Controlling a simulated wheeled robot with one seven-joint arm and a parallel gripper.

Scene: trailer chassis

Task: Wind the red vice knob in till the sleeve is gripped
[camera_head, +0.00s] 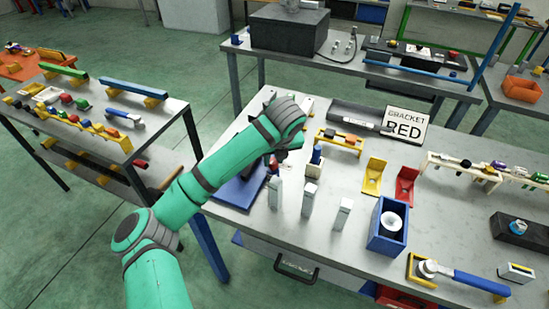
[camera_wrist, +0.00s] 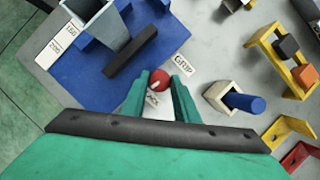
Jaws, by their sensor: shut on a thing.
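The red vice knob (camera_wrist: 159,82) shows in the wrist view between the two green fingertips of my gripper (camera_wrist: 160,85), which is shut on it. A dark bar (camera_wrist: 130,52) of the vice lies just beyond the knob. A grey hollow square piece (camera_wrist: 104,32), perhaps the sleeve, stands past the bar; whether the bar touches it I cannot tell. The vice's blue base plate (camera_wrist: 85,82) lies below, and it also shows in the head view (camera_head: 237,194).
A white GRIP label (camera_wrist: 183,60) lies beside the knob. A pale block holding a blue cylinder (camera_wrist: 243,102) is to the right. In the head view, upright grey posts (camera_head: 308,200) and a blue box (camera_head: 388,235) stand near the table's front edge. Yellow and red brackets (camera_head: 406,186) are further right.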

